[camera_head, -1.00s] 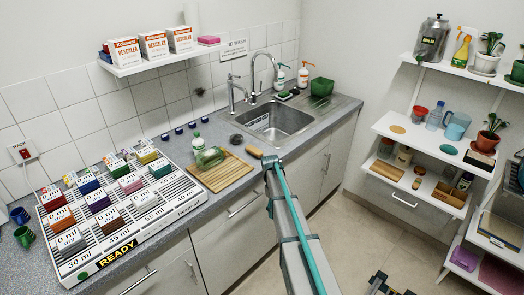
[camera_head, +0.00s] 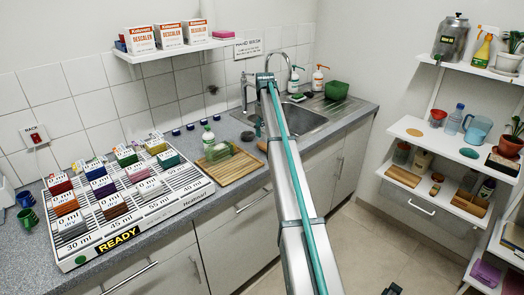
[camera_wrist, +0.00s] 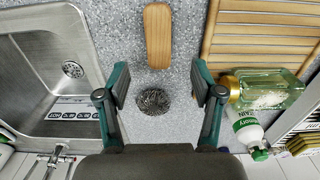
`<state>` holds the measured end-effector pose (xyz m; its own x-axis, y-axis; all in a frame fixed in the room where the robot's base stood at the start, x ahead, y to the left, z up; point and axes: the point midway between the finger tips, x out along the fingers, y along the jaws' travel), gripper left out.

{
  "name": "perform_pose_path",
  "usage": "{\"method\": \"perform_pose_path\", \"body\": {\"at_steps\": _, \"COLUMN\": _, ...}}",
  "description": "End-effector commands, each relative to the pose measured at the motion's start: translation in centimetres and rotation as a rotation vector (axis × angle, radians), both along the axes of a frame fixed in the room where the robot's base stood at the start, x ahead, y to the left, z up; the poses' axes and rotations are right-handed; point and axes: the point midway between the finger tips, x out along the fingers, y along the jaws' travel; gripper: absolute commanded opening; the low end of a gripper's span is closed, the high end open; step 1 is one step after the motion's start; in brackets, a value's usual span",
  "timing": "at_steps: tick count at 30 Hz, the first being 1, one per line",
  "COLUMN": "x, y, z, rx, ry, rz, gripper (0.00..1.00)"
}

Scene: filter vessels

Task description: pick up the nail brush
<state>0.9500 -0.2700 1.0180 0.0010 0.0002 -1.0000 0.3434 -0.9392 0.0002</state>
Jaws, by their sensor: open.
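A plain oblong wooden piece (camera_wrist: 158,35), which looks like the back of the nail brush, lies on the grey worktop between the sink and the slatted board. No bristles show. In the head view it is partly hidden behind my arm (camera_head: 262,146). My gripper (camera_wrist: 160,97) is open and empty above the worktop. In the wrist view the wooden piece lies ahead of the fingertips, centred between them. A dark round wire scourer (camera_wrist: 153,101) shows between the fingers, also visible in the head view (camera_head: 247,136).
The steel sink (camera_wrist: 40,75) is left of the fingers in the wrist view. The slatted wooden board (camera_wrist: 262,30) and a tipped green bottle (camera_wrist: 268,92) are right. An upright labelled bottle (camera_wrist: 246,127) stands beside it. A rack of coloured blocks (camera_head: 110,205) stands further left in the head view.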

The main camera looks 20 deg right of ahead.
Motion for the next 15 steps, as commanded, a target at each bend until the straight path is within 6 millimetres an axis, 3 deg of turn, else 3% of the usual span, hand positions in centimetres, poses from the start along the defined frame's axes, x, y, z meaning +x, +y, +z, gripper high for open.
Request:
{"method": "perform_pose_path", "body": {"at_steps": 6, "x": -0.1, "y": 0.0, "z": -3.0, "rx": 0.000, "ry": 0.002, "rz": 0.000, "gripper": 0.67}}
{"method": "perform_pose_path", "body": {"at_steps": 15, "x": -0.3, "y": -0.1, "z": -5.0, "rx": 0.000, "ry": 0.003, "rz": 0.000, "gripper": 0.67}}
